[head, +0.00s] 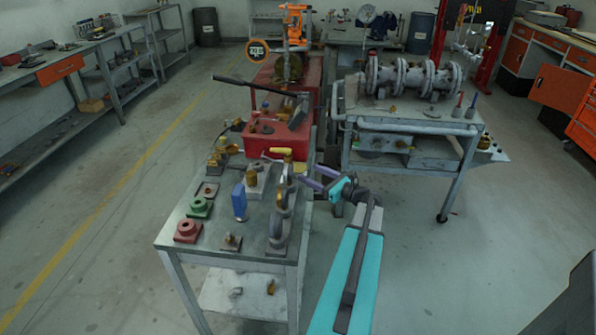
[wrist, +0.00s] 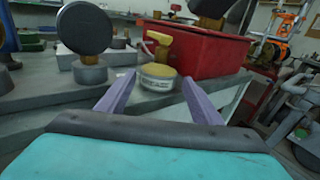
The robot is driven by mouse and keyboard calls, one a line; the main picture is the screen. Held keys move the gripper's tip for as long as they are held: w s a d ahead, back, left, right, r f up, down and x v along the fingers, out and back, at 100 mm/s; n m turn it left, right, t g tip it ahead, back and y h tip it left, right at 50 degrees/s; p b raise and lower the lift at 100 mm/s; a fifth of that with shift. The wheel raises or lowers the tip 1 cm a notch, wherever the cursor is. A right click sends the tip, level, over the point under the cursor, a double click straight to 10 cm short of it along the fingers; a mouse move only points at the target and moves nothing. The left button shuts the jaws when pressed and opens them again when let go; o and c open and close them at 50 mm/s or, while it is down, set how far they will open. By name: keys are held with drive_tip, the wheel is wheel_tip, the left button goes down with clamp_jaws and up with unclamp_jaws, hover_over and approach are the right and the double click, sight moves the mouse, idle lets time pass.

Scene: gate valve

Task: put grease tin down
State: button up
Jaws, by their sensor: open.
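The grease tin (wrist: 158,77) is a short round tin with a yellow top and a pale printed label. In the wrist view it stands upright on the grey bench (wrist: 60,108), in front of a red box (wrist: 210,52). My gripper (wrist: 160,84) is open, with its two purple fingers spread to the left and right of the tin. The fingers look clear of the tin's sides. In the head view my gripper (head: 308,173) reaches the bench's right edge from the right, and the tin is small and hard to make out there.
A yellow-handled fitting (wrist: 158,42) stands just behind the tin. A dark upright disc (wrist: 84,28) on a round base is to the left. A pipe-assembly cart (head: 400,128) stands right.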

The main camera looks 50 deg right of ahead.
sight(302, 170)
drive_tip(key=shift+w+f+p, duration=0.15)
drive_tip(key=shift+w+p, duration=0.95)
drive_tip(key=shift+w, duration=1.5)
drive_tip(key=shift+c, duration=0.3)
drive_tip(key=c, duration=0.9)
drive_tip(key=shift+r, duration=0.25)
wheel_tip(302, 170, up, 18)
drive_tip(key=b, duration=0.3)
drive_tip(key=shift+f, duration=0.2)
